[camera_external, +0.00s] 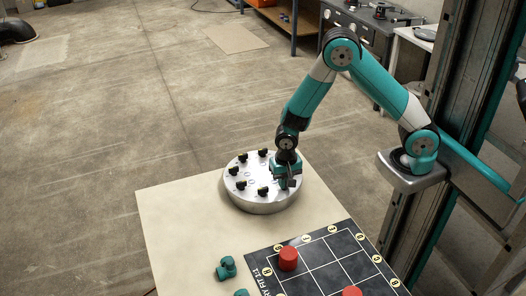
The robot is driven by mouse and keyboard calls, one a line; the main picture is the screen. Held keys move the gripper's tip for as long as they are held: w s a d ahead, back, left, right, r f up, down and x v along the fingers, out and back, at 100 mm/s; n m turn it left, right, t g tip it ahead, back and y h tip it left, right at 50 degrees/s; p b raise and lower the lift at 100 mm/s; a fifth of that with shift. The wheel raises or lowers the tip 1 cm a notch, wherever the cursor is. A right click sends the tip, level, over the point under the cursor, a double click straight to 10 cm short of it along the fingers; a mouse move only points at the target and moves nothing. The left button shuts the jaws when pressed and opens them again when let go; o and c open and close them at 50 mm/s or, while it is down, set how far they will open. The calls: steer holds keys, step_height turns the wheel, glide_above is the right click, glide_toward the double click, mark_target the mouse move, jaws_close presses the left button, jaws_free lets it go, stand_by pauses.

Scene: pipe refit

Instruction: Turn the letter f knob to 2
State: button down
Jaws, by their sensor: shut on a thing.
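A round silver knob panel (258,207) sits at the far edge of the beige table. Several small black knobs with pale marks stand in a ring on its top, among them a left knob (233,170) and a front knob (263,191). The letters and numbers are too small to read, so I cannot tell which knob is f. My gripper (286,183) points down at the panel's right side and is shut on a knob there. My fingers mostly hide that knob and its pointer.
A black grid board (318,262) with yellow round labels lies at the front of the table, with red cylinders (288,258) on it. Teal pipe fittings (226,267) lie to its left. The table's left part is clear.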

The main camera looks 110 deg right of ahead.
steer(key=m, duration=0.4)
steer(key=shift+m, duration=0.3)
stand_by(0.3)
steer(key=c, duration=1.2)
jaws_free()
steer(key=shift+o, duration=0.2)
steer(key=shift+r, duration=0.1)
step_height(320, 180, up, 17)
steer(key=shift+r+b, duration=0.15)
steer(key=shift+b, duration=0.2)
